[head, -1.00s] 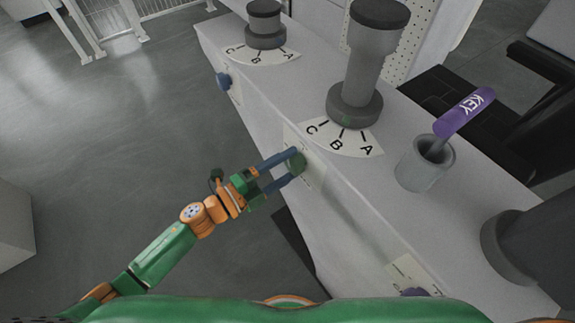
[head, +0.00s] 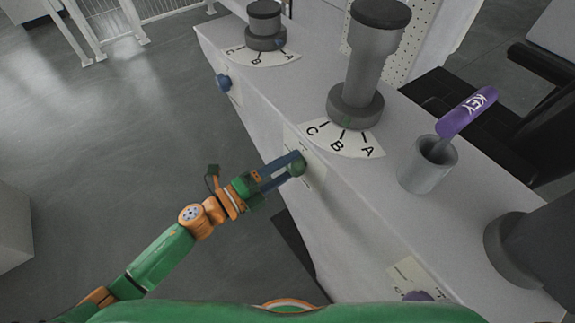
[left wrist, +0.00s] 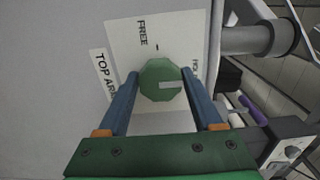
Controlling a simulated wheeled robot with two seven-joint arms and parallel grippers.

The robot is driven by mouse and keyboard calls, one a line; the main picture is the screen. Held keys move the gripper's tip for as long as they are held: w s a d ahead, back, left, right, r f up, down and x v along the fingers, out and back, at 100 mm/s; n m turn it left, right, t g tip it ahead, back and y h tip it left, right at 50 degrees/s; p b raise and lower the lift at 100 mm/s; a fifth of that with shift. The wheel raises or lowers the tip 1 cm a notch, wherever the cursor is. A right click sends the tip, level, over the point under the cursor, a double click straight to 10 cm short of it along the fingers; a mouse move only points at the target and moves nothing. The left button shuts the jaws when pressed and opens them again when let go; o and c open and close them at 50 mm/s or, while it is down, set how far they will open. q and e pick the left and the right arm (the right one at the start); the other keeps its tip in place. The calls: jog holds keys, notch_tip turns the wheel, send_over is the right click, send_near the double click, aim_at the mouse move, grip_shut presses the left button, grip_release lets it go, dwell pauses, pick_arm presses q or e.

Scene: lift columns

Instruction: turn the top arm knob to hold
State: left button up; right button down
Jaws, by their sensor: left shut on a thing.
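The green top arm knob (head: 297,168) sits on a white label plate on the side of the long grey housing. My left gripper (left wrist: 160,75) has its two blue fingers on either side of the knob and is shut on it. In the left wrist view the knob (left wrist: 158,72) is a green polygon with a pale pointer bar pointing right. The word FREE (left wrist: 142,33) is above it; a partly hidden word beginning with HO (left wrist: 195,65) is at the right. The TOP ARM label (left wrist: 104,74) is at left. My right gripper is out of view.
A grey column (head: 373,60) stands on a collar beside an A-B-C dial (head: 342,140). A grey cup (head: 428,167) holds a purple KEY tag (head: 467,112). Open floor lies left.

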pick_arm(q)
jog(key=o, duration=1.3)
jog(key=shift+o, duration=0.2)
jog(key=v, duration=0.7)
jog(key=shift+b, duration=0.45)
